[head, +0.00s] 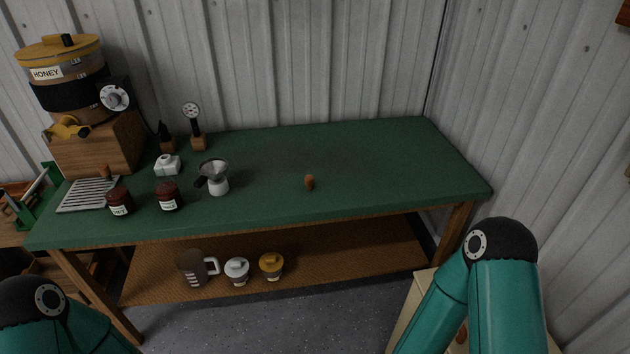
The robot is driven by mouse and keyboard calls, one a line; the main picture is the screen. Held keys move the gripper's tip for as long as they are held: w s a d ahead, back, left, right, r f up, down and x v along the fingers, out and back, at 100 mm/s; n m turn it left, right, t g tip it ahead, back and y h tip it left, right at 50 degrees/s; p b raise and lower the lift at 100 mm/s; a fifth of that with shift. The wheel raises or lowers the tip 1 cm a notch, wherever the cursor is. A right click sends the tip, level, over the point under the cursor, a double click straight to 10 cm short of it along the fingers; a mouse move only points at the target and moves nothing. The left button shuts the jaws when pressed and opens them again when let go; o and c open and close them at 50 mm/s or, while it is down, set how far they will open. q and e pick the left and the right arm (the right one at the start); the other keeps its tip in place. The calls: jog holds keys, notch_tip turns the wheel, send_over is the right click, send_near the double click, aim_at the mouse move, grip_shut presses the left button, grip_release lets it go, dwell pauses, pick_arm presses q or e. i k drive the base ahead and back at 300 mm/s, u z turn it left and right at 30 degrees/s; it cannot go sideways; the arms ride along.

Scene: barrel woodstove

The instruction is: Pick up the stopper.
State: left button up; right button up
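A small brown stopper (309,182) stands alone on the green tabletop (390,170), right of the middle and toward the front edge. Neither of my grippers shows in the head view. Only teal links of my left arm at the lower left and of my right arm at the lower right are in view. Nothing touches the stopper. Another small brown piece (104,171) sits by the grey rack at the left; I cannot tell what it is.
The tabletop around the stopper is clear. A lower shelf (340,255) holds a jug (194,268) and lidded jars (271,267).

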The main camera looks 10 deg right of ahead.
aim_at(309, 179)
jog(key=u, duration=0.05)
jog(key=i, duration=0.9)
jog(key=z, duration=0.2)
jog(key=k, duration=0.9)
jog(key=u, duration=0.15)
jog(key=i, duration=0.85)
